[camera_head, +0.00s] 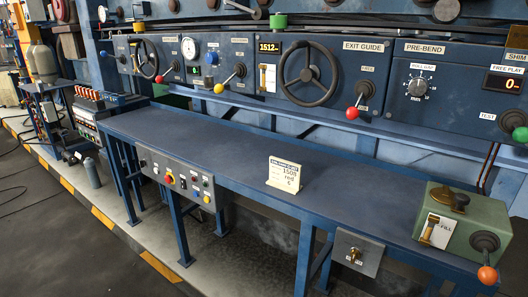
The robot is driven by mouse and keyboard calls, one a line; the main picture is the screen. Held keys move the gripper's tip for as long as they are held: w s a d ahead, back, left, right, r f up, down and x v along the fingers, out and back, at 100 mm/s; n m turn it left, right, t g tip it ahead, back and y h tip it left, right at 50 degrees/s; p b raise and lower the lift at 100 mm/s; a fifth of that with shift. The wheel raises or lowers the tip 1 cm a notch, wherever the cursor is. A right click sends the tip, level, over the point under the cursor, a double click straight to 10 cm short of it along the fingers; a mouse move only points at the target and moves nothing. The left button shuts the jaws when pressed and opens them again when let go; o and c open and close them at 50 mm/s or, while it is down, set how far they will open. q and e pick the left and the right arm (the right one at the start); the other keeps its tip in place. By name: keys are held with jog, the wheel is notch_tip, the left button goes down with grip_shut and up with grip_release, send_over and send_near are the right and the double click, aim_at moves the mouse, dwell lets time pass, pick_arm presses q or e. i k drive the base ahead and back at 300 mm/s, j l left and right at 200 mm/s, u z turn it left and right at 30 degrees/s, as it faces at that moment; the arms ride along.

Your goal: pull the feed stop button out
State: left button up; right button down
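A grey control box (178,181) hangs on the front edge of the long blue table, left of the middle. It carries a red mushroom button on a yellow surround (169,179) and several smaller buttons and lamps. Its labels are too small to read, so I cannot tell which button is named feed stop, or whether the red button is pressed in or out. Neither of my grippers shows in this view, and nothing touches the control box.
Handwheels (308,74) and levers line the blue machine behind. A switch plate (357,252) hangs below the table's front edge.

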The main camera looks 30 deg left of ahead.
aim_at(167, 179)
jog(key=u, duration=1.65)
